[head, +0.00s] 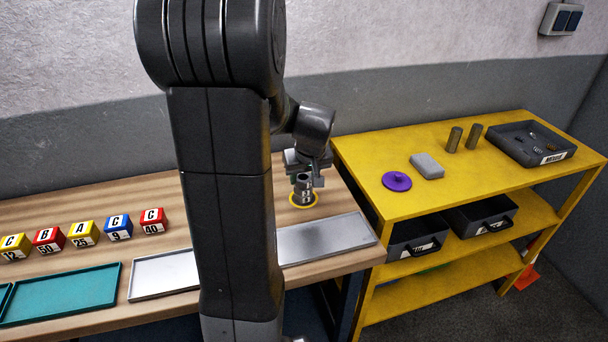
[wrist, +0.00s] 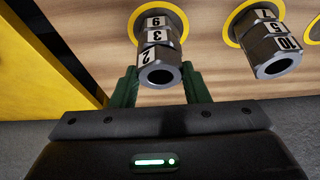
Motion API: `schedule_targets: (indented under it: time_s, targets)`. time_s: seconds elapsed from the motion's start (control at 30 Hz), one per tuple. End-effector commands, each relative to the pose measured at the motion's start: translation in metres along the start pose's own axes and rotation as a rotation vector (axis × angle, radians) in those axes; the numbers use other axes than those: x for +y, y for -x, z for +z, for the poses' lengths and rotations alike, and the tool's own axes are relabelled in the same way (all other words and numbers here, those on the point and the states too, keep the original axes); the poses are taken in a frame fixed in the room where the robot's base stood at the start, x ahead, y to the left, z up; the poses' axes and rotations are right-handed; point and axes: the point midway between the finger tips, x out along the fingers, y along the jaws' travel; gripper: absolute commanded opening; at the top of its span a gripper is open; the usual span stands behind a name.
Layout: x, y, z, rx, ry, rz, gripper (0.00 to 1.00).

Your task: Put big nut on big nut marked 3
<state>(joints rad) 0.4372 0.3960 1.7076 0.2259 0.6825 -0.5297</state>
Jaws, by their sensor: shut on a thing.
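In the wrist view, a big grey hex nut marked 2 (wrist: 160,74) is between the green fingers of my gripper (wrist: 164,80), which is shut on it. It lines up with the nut marked 3 (wrist: 158,38) and looks seated on it; any small gap is hard to tell. A further nut (wrist: 154,21), its label reading 9 or 6, is under the nut marked 3. This stack stands in a yellow ring on the wooden bench. In the head view my gripper (head: 304,172) is at the top of the stack (head: 303,188), and its fingers partly hide it.
A second stack of nuts (wrist: 268,40), marked 7, 5 and 10, stands close beside in another yellow ring. Grey tray (head: 325,240) lies in front. Lettered blocks (head: 83,234) stand left. Yellow shelf (head: 440,190) at right holds a purple disc (head: 397,181), cylinders and a dark tray (head: 531,145).

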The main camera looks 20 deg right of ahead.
Motion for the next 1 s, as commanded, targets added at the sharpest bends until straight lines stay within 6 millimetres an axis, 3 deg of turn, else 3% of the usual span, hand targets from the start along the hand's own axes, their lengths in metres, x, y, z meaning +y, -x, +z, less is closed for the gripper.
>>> schedule_targets:
  time_s: [0.03,0.07,0.17,0.57,0.77,1.0]
  targets:
    - [0.000,-0.003,0.001,0.001,0.000,0.000,0.13]
    - [0.000,-0.002,0.001,0.000,0.000,0.000,0.45]
    - [0.000,-0.002,0.001,0.000,0.000,0.000,0.63]
    - [0.000,0.005,-0.001,0.001,0.000,0.000,0.63]
    - [0.000,0.036,-0.001,0.005,0.001,0.002,0.63]
    - [0.000,0.087,-0.001,0.005,0.000,0.002,0.63]
